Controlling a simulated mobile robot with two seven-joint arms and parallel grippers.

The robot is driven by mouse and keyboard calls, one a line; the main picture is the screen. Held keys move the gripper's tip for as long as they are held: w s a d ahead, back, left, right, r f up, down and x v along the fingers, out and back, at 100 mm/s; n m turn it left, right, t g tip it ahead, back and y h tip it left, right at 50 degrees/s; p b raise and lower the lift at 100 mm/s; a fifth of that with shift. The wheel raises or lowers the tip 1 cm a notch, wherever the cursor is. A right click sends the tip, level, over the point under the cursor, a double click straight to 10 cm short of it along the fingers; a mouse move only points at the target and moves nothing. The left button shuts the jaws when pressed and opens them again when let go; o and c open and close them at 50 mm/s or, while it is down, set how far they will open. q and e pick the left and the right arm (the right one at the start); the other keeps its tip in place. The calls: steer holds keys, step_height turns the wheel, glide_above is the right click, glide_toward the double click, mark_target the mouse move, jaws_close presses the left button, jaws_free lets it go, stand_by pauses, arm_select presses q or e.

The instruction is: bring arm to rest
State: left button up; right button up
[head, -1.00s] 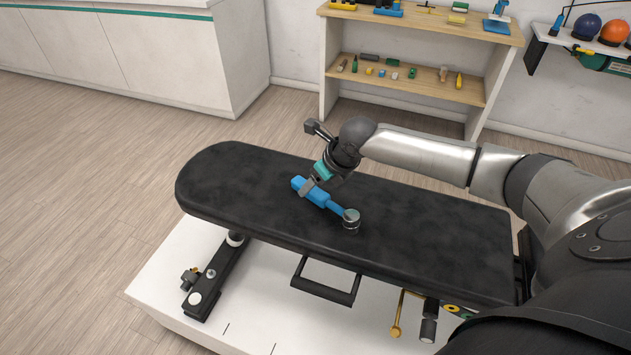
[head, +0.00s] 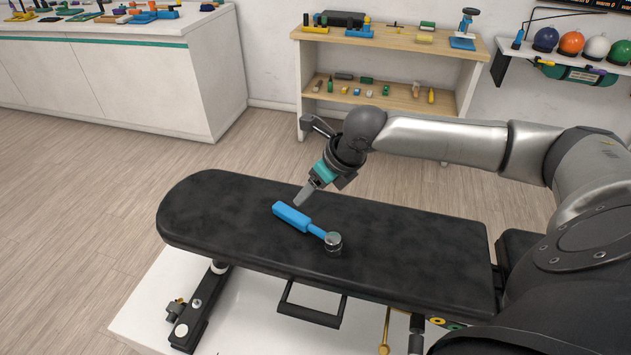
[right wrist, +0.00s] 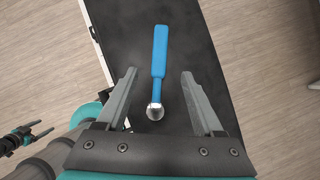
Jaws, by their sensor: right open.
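My right gripper (head: 305,195) is above the black padded bench (head: 415,245) in the head view, its fingers pointing down. It is raised clear of a blue-handled tool (head: 291,216) with a round silver head (head: 333,242), which lies on the bench top. In the right wrist view the gripper (right wrist: 157,80) has its two fingers spread wide with nothing between them. The blue tool (right wrist: 160,50) lies below, in line with the gap.
A wooden shelf unit (head: 390,44) with small items stands behind the bench. A white counter (head: 110,80) with tools is at the back left. A wall rack (head: 555,66) with coloured balls is at the right. Wooden floor (head: 90,170) is clear left of the bench.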

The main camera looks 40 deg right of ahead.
steer(key=shift+s+d+r, duration=0.1)
steer(key=shift+s+r, duration=0.25)
steer(key=shift+r, duration=0.3)
